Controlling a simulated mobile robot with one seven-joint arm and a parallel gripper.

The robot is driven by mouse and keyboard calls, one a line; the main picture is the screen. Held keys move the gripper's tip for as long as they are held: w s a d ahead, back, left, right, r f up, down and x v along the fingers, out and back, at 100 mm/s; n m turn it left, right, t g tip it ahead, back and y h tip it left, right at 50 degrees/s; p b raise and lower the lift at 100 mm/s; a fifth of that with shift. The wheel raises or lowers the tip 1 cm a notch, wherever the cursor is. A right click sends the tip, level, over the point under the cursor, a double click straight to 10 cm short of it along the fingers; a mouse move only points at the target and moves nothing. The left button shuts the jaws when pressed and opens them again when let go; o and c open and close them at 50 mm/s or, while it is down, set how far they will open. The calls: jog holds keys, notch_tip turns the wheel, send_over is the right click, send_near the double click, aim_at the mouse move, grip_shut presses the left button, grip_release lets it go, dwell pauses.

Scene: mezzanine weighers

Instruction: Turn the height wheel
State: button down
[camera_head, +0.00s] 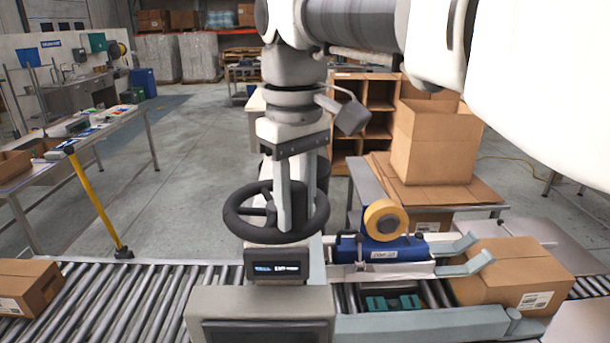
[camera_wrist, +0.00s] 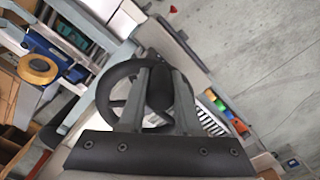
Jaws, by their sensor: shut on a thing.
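The height wheel (camera_head: 238,232) is a black ring with spokes. It lies roughly flat above a small display (camera_head: 278,270) on a grey housing. My gripper (camera_head: 291,215) comes down on it from above, its two grey fingers reaching the wheel. In the wrist view the wheel (camera_wrist: 108,84) shows behind the fingers, and my gripper (camera_wrist: 160,84) is shut on a dark part of it between the fingertips. The far part of the wheel is partly hidden by the fingers.
A tape head with an orange roll (camera_head: 385,219) sits right of the wheel. A carton (camera_head: 515,275) is on the right and another (camera_head: 28,286) on the left of the roller conveyor (camera_head: 125,290). A yellow post (camera_head: 97,200) stands at left.

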dwell(0.3)
jog(key=c, duration=0.6)
grip_release()
jog(key=shift+r, duration=0.15)
notch_tip(320, 180, up, 17)
jog(key=p, duration=0.4)
jog(key=shift+p, duration=0.4)
jog(key=shift+r, duration=0.1)
jog(key=s+d+f+m+t+b, duration=0.2)
jog(key=d+f, duration=0.3)
jog(key=f, duration=0.5)
jog(key=s+d+f+m+t+b, duration=0.1)
jog(key=s+d+f+m+b, duration=0.1)
jog(key=f, duration=0.8)
jog(key=s+d+f+m+t+b, duration=0.2)
jog(key=s+d+f+m, duration=0.2)
jog(key=d+f, duration=0.4)
notch_tip(320, 180, down, 3)
jog(key=shift+s+d+r+t, duration=0.1)
jog(key=shift+s+d+t, duration=0.15)
jog(key=shift+s, duration=0.6)
